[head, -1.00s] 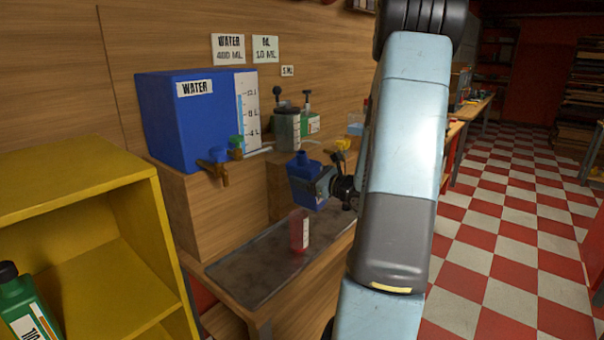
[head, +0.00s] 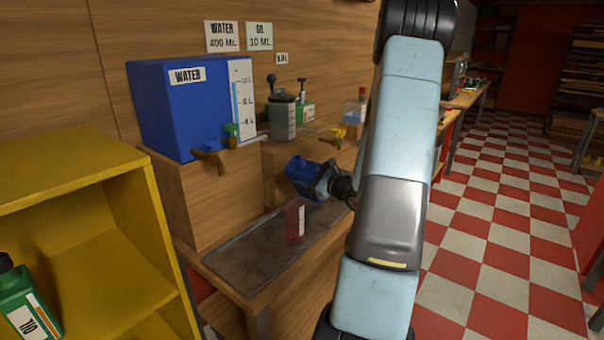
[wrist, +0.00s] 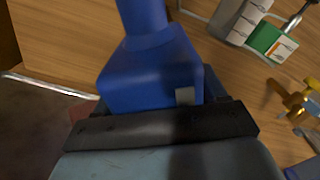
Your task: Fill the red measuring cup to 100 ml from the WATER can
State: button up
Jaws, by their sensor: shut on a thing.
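My gripper (head: 329,183) is shut on a small blue can (head: 302,176), held tilted to the left above the dark tray. In the wrist view the blue can (wrist: 155,65) fills the middle, with its neck pointing up in the picture. The red measuring cup (head: 294,218) stands upright on the tray, just below and to the left of the held can, with a white scale on its side. I cannot see the level inside it, nor any stream of liquid. The side of the held can that carries a label is not readable.
A big blue WATER tank (head: 180,115) with a brass tap (head: 209,158) stands on a wooden block at the back left. A grey pump canister (head: 283,118) and a yellow tap (head: 339,132) are behind the can. The yellow shelf (head: 75,190) is near left. The dark tray (head: 240,265) has free room at left.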

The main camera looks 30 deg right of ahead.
jog(key=shift+w+d+f+n, duration=0.15)
jog(key=shift+d+f+n, duration=0.2)
jog(key=shift+f+n, duration=0.35)
jog(key=shift+w+d+f+n, duration=0.1)
jog(key=shift+d+f+n, duration=0.2)
jog(key=shift+f+n, duration=0.4)
jog(key=n, duration=0.1)
jog(key=d+n, duration=0.1)
jog(key=n, duration=0.1)
jog(key=shift+w+f+n, duration=0.2)
jog(key=shift+n, duration=0.1)
jog(key=n, duration=0.3)
jog(key=shift+d+r, duration=0.1)
jog(key=shift+r, duration=0.2)
jog(key=shift+r+n, duration=0.15)
jog(key=shift+n, duration=0.35)
dwell(4.7)
